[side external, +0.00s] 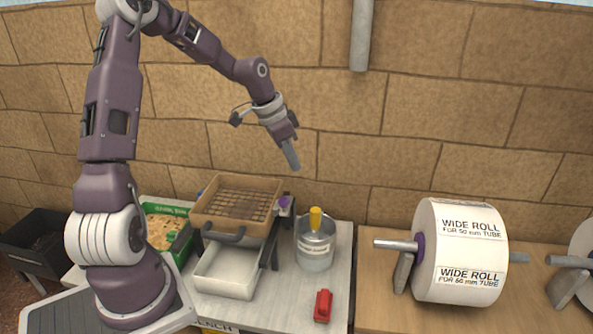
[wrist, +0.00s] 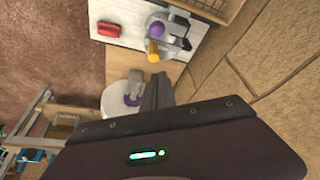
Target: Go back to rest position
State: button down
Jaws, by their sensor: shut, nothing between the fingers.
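My gripper (side external: 291,155) is shut and empty. It hangs in the air above the bench, in front of the stone wall, with its fingers pointing down and to the right. In the wrist view the closed fingers (wrist: 157,92) show at the middle, over the gap between the bench and the white roll. No object is between them or touching them.
A wide paper roll (side external: 440,250) stands right. A grey pipe (side external: 361,35) hangs above.

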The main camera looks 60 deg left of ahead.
jog(key=s+d+r+n, duration=0.1)
jog(key=s+d+r, duration=0.3)
jog(key=s+d, duration=0.2)
jog(key=s+d+r+n+t, duration=0.1)
jog(key=s+d+r, duration=0.3)
jog(key=s+d, duration=0.3)
jog(key=s+d+r+y, duration=0.1)
jog(key=s+d+r, duration=0.3)
jog(key=s, duration=0.9)
jog(key=shift+d+r+n+t, duration=0.15)
jog(key=shift+d+n+t, duration=0.25)
jog(key=shift+d, duration=0.8)
